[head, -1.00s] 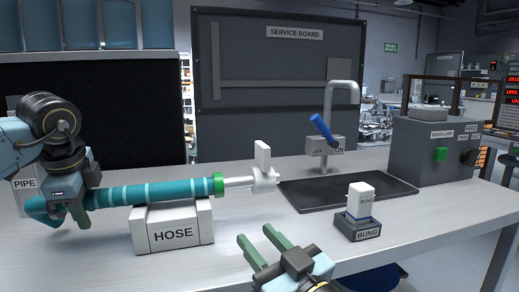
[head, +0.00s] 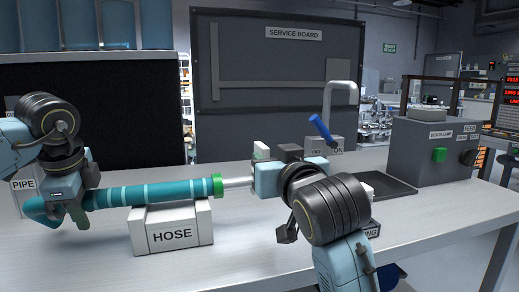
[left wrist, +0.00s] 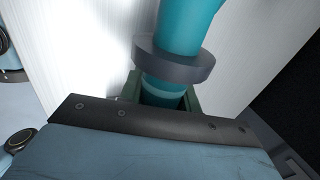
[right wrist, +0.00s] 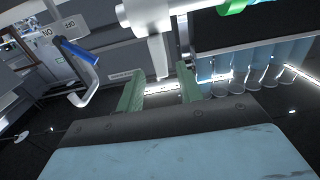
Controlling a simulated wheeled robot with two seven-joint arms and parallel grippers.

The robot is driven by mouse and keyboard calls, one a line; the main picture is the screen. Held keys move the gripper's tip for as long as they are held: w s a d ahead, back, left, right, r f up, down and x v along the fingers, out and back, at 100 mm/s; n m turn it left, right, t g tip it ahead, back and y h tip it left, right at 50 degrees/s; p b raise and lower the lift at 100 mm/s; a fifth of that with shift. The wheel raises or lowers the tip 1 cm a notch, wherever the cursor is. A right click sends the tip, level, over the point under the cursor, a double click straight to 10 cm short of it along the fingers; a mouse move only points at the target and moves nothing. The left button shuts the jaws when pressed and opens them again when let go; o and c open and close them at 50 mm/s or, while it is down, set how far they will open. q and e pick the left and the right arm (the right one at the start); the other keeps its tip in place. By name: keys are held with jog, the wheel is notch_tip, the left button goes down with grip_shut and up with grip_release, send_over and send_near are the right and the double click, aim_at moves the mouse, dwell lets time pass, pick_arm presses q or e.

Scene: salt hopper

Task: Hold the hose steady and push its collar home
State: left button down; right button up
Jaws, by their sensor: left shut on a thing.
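The teal striped hose (head: 155,193) lies across the white HOSE block (head: 172,230), with a green ring (head: 218,185) at its right end. My left gripper (head: 76,208) is shut on the hose left of the block; the left wrist view shows the hose (left wrist: 180,30) between its fingers, with a grey band beside them. A pale tube (head: 238,182) runs right from the green ring. My right gripper (right wrist: 160,80) is open; the white collar (right wrist: 150,12) is ahead of it, its tab reaching between the fingertips, seemingly without contact. My right arm hides most of the collar in the head view.
A tap with a blue lever (head: 322,130) stands behind my right gripper. A dark tray (head: 390,190) and the partly hidden BUNG stand (head: 371,231) are to the right. A grey control box (head: 437,150) stands at the far right.

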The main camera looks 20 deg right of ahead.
aim_at(260, 149)
jog(key=w, duration=0.8)
jog(key=shift+w+a, duration=0.1)
jog(key=shift+c, duration=0.5)
grip_shut()
